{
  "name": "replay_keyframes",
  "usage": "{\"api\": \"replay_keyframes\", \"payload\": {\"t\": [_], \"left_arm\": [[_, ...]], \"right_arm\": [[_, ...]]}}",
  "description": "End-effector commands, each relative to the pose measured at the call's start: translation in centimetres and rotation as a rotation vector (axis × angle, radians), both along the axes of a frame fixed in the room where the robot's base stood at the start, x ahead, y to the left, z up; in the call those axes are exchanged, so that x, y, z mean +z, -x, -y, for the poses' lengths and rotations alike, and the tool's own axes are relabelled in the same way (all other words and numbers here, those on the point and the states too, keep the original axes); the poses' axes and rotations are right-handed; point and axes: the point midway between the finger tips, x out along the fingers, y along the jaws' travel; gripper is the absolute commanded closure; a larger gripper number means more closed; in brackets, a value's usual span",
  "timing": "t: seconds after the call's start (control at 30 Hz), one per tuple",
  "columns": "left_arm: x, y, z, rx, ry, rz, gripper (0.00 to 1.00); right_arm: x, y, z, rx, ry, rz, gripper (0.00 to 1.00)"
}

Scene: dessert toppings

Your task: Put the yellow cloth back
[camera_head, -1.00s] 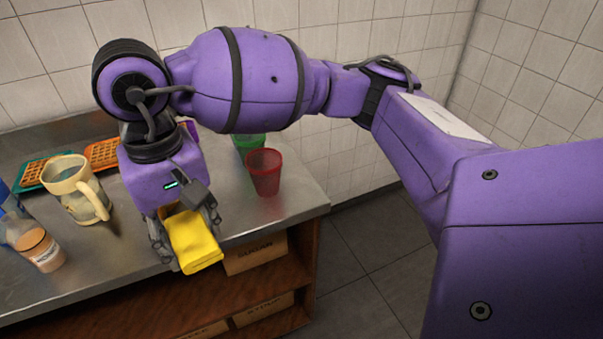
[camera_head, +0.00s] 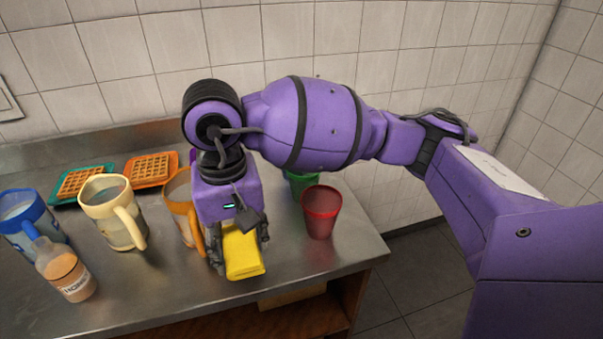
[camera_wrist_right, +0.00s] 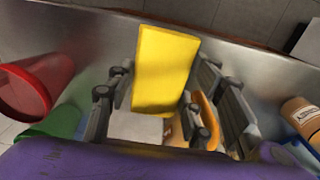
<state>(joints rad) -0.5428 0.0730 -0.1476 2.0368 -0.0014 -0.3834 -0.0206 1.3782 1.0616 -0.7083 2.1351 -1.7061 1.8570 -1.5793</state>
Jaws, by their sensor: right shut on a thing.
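My right gripper (camera_head: 240,258) is shut on the yellow cloth (camera_head: 244,247), a folded block hanging down between its fingers. The gripper points down over the steel counter, near the front edge. The cloth also shows between the fingers in the right wrist view (camera_wrist_right: 165,65). I cannot tell whether its lower end touches the counter. My left gripper is not in view.
An orange pitcher (camera_head: 180,195) stands close left of my gripper, partly hidden. A red cup (camera_head: 320,212) and a green cup (camera_head: 299,183) stand right. A cream pitcher (camera_head: 107,207), blue pitcher (camera_head: 22,216), labelled bottle (camera_head: 66,272) and waffle trays (camera_head: 151,170) lie left.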

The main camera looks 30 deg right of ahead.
Motion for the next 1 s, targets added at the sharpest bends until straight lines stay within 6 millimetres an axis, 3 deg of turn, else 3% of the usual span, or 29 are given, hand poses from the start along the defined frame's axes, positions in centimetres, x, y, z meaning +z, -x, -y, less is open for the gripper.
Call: {"api": "replay_keyframes", "payload": {"t": [0.33, 0.53, 0.9, 0.93, 1.0], "left_arm": [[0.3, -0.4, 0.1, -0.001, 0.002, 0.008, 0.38], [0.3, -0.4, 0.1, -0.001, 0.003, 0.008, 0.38], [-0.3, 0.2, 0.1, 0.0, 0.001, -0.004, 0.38], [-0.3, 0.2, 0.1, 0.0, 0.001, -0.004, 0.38], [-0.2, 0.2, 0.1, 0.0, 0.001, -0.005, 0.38]], "right_arm": [[-2.4, -1.2, 1.6, -0.001, 0.0, 0.0, 0.77], [-5.2, -1.2, 1.6, 0.001, 0.0, 0.001, 0.77], [-5.7, -1.3, 1.6, 0.002, -0.001, 0.004, 0.77], [-5.7, -1.3, 1.6, 0.002, -0.001, 0.004, 0.51], [-5.6, -1.3, 1.5, 0.002, -0.001, 0.005, 0.42]]}}
